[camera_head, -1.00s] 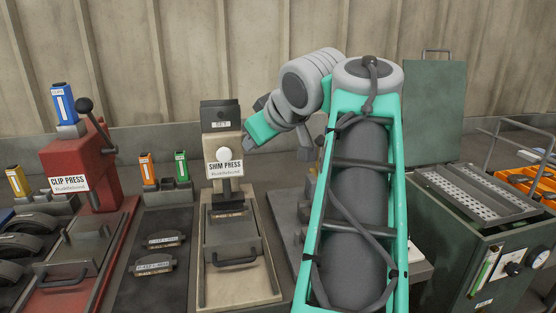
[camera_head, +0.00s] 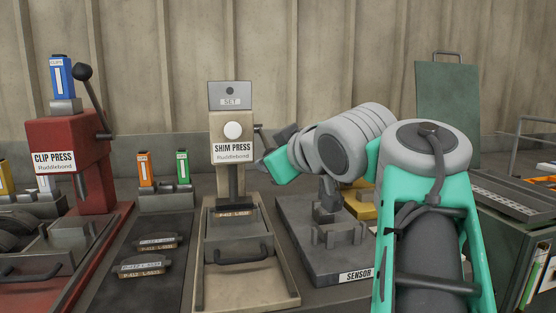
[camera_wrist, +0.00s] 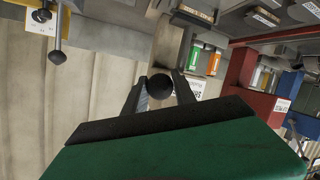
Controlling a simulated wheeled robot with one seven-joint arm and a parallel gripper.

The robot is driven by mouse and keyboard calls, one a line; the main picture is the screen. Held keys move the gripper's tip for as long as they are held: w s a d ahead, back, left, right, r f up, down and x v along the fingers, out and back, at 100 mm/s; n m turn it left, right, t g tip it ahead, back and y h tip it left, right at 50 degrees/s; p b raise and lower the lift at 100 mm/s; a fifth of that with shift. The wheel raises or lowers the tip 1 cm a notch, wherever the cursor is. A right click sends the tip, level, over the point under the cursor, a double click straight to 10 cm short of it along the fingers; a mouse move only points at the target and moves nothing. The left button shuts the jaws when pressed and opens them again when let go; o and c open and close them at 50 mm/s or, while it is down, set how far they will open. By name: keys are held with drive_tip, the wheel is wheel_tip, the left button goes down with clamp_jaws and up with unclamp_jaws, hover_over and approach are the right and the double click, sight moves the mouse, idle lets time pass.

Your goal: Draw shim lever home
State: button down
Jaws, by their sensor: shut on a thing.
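The shim press (camera_head: 232,150) is a beige upright with a white round button, a name label and a grey SET panel. Its dark ram stands down over a labelled piece (camera_head: 235,213) on the sliding bed, with a black-handled tray (camera_head: 240,250) in front. My gripper (camera_head: 264,138) is at the right side of the press head, partly hidden by my wrist. In the wrist view its two fingers (camera_wrist: 160,92) are shut around the dark ball knob (camera_wrist: 160,85) of a lever. The lever's rod is mostly hidden.
The red clip press (camera_head: 65,150), with its own lever, stands left. Two labelled pieces lie on a dark mat (camera_head: 125,290) between the presses. The sensor stand (camera_head: 320,250) is close on the right, beneath my arm. A green cabinet (camera_head: 500,235) is farther right.

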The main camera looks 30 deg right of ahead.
drive_tip(key=shift+w+f, duration=0.1)
drive_tip(key=shift+f, duration=0.35)
drive_tip(key=c, duration=1.4)
unclamp_jaws()
drive_tip(key=shift+c, duration=0.2)
drive_tip(key=shift+o, duration=0.9)
drive_tip(key=shift+w, duration=0.15)
drive_tip(key=shift+o, duration=1.2)
drive_tip(key=shift+r, duration=0.1)
drive_tip(key=shift+r, duration=0.2)
